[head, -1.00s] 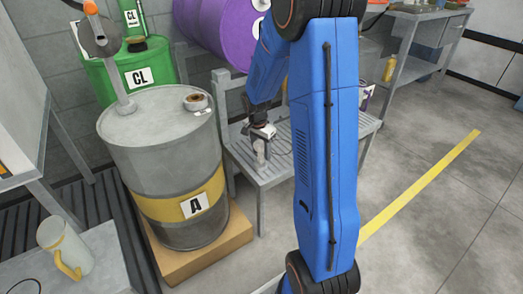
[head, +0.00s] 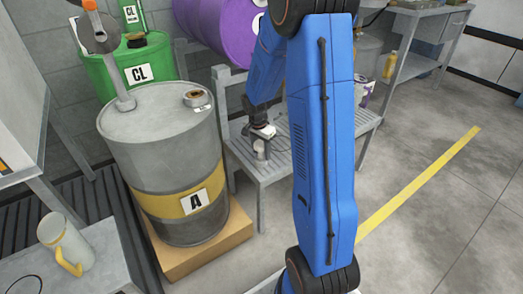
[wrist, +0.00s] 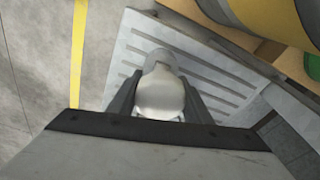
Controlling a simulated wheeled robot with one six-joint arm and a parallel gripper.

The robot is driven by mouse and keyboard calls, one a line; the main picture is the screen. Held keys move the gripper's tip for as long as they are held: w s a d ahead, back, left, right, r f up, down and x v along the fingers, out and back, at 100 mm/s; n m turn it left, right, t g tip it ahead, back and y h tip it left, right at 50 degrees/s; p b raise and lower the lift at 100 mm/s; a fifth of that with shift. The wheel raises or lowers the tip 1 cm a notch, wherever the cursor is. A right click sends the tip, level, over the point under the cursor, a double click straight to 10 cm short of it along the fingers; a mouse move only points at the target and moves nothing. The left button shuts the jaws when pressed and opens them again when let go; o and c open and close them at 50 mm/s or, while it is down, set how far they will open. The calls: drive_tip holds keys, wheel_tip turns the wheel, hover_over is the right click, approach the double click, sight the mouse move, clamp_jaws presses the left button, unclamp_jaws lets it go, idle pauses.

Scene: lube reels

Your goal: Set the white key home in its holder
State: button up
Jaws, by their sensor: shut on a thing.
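My gripper (head: 261,146) is over the slatted grey bench in the head view. It is shut on a small pale, rounded thing, which I take to be the white key (wrist: 160,92). In the wrist view the key sits between the two grey fingers, with its rounded end toward the slats. The head view shows it only as a small patch, and its lower end is hard to make out. I cannot pick out the key's holder for certain in either view.
The slatted bench (head: 275,172) lies under my gripper. Grey drum A (head: 165,170) stands close to its left, with a small brown-topped ring (head: 196,98) on its lid. A purple drum (head: 215,30) is behind. A white jug (head: 64,240) stands at lower left. Open floor lies right.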

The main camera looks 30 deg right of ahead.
drive_tip(key=o, duration=1.2)
drive_tip(key=shift+r, duration=0.1)
drive_tip(key=r, duration=0.5)
drive_tip(key=a+r, duration=0.1)
drive_tip(key=r, duration=0.5)
drive_tip(key=a+r, duration=0.1)
drive_tip(key=r, duration=0.5)
drive_tip(key=shift+s, duration=0.35)
drive_tip(key=shift+r, duration=0.1)
drive_tip(key=s+a+r+n+t, duration=0.1)
drive_tip(key=s+a+r+n, duration=0.35)
drive_tip(key=s, duration=0.35)
drive_tip(key=s+a+r+n+t, duration=0.1)
drive_tip(key=s+a+r+n, duration=0.3)
drive_tip(key=s, duration=0.3)
drive_tip(key=s+a+n, duration=0.2)
drive_tip(key=s, duration=0.3)
drive_tip(key=s+a+n+t+y, duration=0.1)
drive_tip(key=s+n, duration=0.1)
drive_tip(key=s, duration=0.2)
drive_tip(key=s+a+f+n+t, duration=0.1)
drive_tip(key=s+a+n, duration=0.1)
drive_tip(key=s, duration=0.3)
drive_tip(key=shift+s+a, duration=0.35)
